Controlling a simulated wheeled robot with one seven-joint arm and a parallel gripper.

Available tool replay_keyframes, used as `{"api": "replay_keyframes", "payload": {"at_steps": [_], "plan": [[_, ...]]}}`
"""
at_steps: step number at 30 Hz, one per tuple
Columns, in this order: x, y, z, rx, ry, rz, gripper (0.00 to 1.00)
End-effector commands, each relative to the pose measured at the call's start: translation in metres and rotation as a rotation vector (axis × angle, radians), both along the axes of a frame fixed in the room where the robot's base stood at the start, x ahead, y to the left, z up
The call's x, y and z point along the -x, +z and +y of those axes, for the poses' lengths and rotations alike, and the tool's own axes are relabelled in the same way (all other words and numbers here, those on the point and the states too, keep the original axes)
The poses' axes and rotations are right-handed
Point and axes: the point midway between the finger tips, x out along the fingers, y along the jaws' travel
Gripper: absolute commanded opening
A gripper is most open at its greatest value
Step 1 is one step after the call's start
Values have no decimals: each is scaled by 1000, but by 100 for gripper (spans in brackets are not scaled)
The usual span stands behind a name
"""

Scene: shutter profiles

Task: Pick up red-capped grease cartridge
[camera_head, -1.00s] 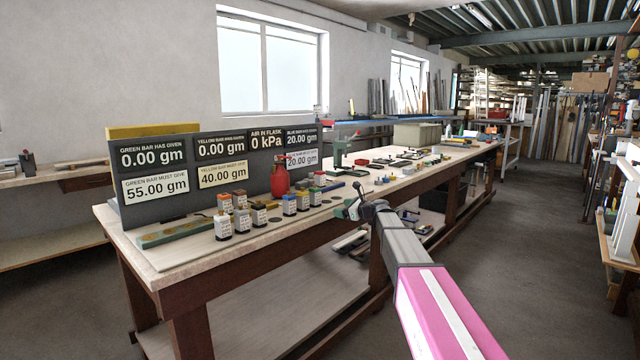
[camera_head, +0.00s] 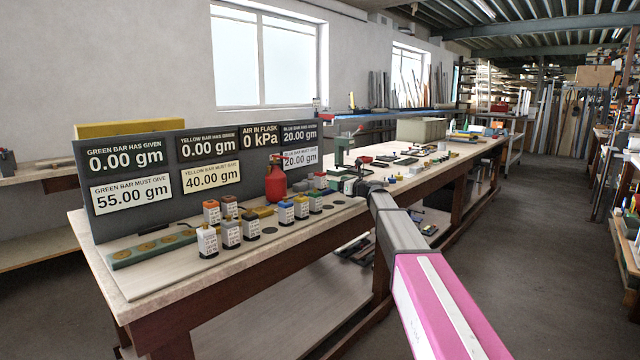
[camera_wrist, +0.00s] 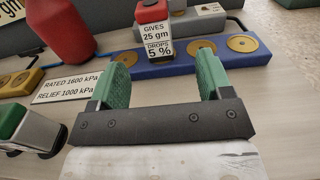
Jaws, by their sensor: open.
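In the head view my gripper (camera_head: 352,187) is over the bench, right of the cartridges.
A red flask (camera_wrist: 57,32) and a rating plate (camera_wrist: 67,88) stand left of the fingers. A green-capped cartridge (camera_wrist: 32,132) is close at lower left. Several other cartridges (camera_head: 230,232) and a display board (camera_head: 150,215) line the bench. Bare bench lies at right.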

Motion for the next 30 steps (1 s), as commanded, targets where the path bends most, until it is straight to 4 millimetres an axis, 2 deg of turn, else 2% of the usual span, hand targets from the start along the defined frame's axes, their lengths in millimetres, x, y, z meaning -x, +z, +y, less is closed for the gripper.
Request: {"api": "replay_keyframes", "payload": {"at_steps": [9, 17, 25, 30], "plan": [[-29, 0, 35, 1, 1, -1, 72], [-37, 1, 49, 1, 0, -1, 72], [-57, 3, 80, 1, 1, -1, 72], [-59, 3, 85, 1, 0, -1, 72]]}}
